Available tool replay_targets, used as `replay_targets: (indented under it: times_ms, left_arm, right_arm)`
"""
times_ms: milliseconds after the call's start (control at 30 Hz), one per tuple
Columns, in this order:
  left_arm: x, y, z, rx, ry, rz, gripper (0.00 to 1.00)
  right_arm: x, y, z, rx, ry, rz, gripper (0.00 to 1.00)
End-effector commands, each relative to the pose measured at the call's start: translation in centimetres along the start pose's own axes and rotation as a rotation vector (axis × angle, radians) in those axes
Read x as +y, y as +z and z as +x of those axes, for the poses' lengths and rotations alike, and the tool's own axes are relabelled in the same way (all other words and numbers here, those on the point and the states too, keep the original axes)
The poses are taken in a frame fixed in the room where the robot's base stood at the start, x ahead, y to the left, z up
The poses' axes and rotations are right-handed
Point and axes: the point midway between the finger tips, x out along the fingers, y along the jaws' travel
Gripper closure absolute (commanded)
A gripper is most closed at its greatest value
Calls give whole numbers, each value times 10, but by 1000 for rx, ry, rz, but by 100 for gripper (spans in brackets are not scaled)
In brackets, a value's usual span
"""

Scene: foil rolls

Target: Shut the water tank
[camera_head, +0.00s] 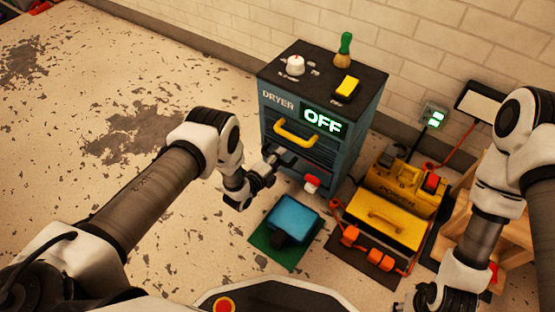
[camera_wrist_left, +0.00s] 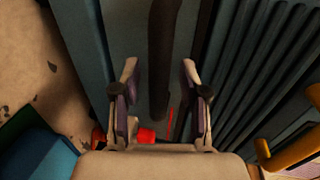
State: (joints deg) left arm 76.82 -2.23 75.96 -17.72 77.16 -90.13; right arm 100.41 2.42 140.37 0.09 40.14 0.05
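The blue-grey dryer (camera_head: 345,150), its display reading OFF, stands against the wall. A dark bar-like handle (camera_wrist_left: 162,60) shows on its front in the left wrist view; I cannot tell for sure whether it belongs to the water tank, or how far that tank stands out. My left gripper (camera_head: 275,160) is at the lower dryer front. In the left wrist view my left gripper (camera_wrist_left: 160,85) is open, its fingers apart on either side of the bar, not closed on it. My right gripper (camera_head: 432,300) is at the bottom right, partly cut off, its fingers unclear.
The dryer has a yellow handle (camera_head: 296,133) and a red-and-white knob (camera_head: 311,184). A blue container (camera_head: 293,214) sits on a green mat (camera_head: 262,242) in front. A yellow machine (camera_head: 385,220) stands to the right.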

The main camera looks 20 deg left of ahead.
Motion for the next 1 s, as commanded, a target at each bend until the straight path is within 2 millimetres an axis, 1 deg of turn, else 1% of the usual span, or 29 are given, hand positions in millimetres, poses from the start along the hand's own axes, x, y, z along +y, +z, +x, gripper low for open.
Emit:
replay_targets:
  times_ms: [167, 267, 367, 600, 700, 833, 1000]
  left_arm:
    - [0, 0, -1, 0, 1, 0, 57]
    - [1, 0, -6, 0, 2, -1, 57]
    - [1, 1, -21, -1, 3, -2, 57]
    - [1, 0, -83, -1, 5, -2, 57]
    - [1, 0, -103, -1, 4, -1, 57]
    - [0, 0, -117, 1, 1, -1, 57]
    - [0, 0, -120, 1, 0, 0, 57]
  right_arm:
    - [0, 0, 0, 0, 0, 0, 60]
    - [0, 0, 0, -1, 0, 0, 60]
    - [0, 0, 0, -1, 0, 0, 60]
    - [0, 0, 0, 0, 0, 0, 60]
    - [0, 0, 0, 0, 0, 0, 60]
    - [0, 0, 0, 0, 0, 0, 60]
    - [0, 0, 0, 0, 0, 0, 60]
